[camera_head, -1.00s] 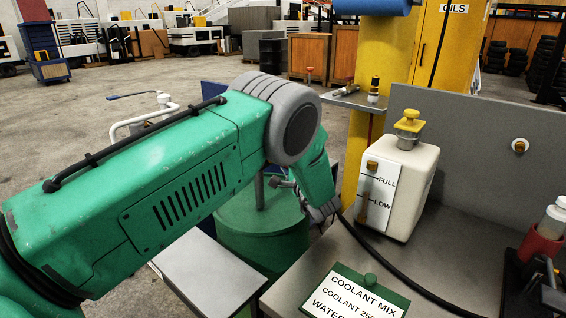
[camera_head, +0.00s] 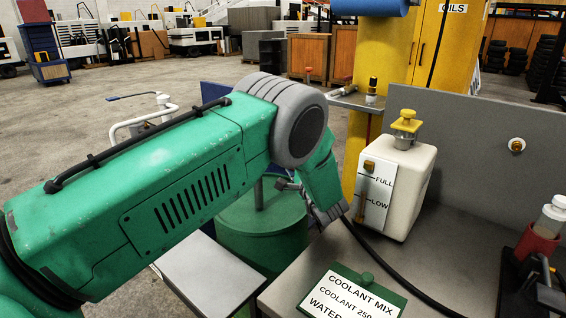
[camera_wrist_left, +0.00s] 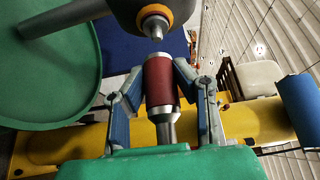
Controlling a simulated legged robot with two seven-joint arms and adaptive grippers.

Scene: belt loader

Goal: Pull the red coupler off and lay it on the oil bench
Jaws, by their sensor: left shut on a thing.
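My left gripper (camera_wrist_left: 160,72) is shut on the red coupler (camera_wrist_left: 162,80), a dark red sleeve with metal ends. The fingers press it from both sides in the left wrist view. Just above the coupler is a metal nipple (camera_wrist_left: 155,27) with an orange ring, on a dark round body. A small gap shows between nipple and coupler. In the head view my green left arm hides the coupler, and the fingers are hard to make out. A grey bench top (camera_head: 315,262) lies to the right of the arm. My right gripper is not in view.
On the bench stand a white coolant tank (camera_head: 408,180), a green-edged sign (camera_head: 350,296) and a red holder (camera_head: 538,246) with a bottle. A black hose (camera_head: 385,262) crosses it. A green drum (camera_head: 262,236) and a yellow cabinet (camera_head: 455,45) labelled OILS stand nearby.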

